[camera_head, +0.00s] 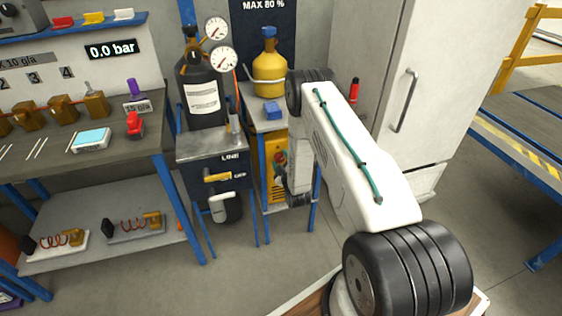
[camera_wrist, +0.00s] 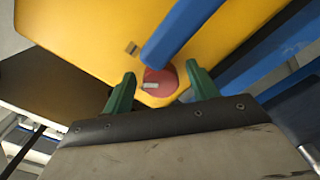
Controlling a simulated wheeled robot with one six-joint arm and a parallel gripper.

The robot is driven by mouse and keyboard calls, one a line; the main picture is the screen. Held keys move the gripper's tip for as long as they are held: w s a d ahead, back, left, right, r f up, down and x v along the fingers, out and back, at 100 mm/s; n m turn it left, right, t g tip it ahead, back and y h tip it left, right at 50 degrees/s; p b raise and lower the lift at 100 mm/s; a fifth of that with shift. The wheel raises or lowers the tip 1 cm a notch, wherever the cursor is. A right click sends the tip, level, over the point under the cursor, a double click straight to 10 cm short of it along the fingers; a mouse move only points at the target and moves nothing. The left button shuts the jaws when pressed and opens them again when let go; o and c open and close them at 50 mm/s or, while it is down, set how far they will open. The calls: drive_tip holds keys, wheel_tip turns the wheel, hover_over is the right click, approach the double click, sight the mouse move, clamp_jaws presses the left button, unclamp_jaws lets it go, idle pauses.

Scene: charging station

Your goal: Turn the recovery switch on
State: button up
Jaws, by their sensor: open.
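The recovery switch appears to be the round red knob (camera_wrist: 165,76) with a pale pointer bar, on a yellow panel (camera_wrist: 105,30) in the wrist view. My gripper (camera_wrist: 161,84) is open, with one green finger on either side of the knob in the picture. I cannot tell whether the fingers touch the knob or stop short of it. In the head view the yellow unit (camera_head: 269,178) stands low under the small side table, and my arm partly hides it. The knob is too small to read there.
A blue bar (camera_wrist: 182,32) crosses in front of the yellow panel, close to the knob. The side table's blue legs (camera_head: 263,205) stand by the yellow unit. A metal stand (camera_head: 210,146) with a gas bottle is to the left, and a white cabinet (camera_head: 440,80) to the right.

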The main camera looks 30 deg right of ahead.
drive_tip(key=c, duration=1)
drive_tip(key=shift+m, duration=0.3)
drive_tip(key=m, duration=0.3)
drive_tip(key=shift+a+f+m, duration=0.1)
drive_tip(key=shift+m, duration=1.8)
drive_tip(key=o, duration=1)
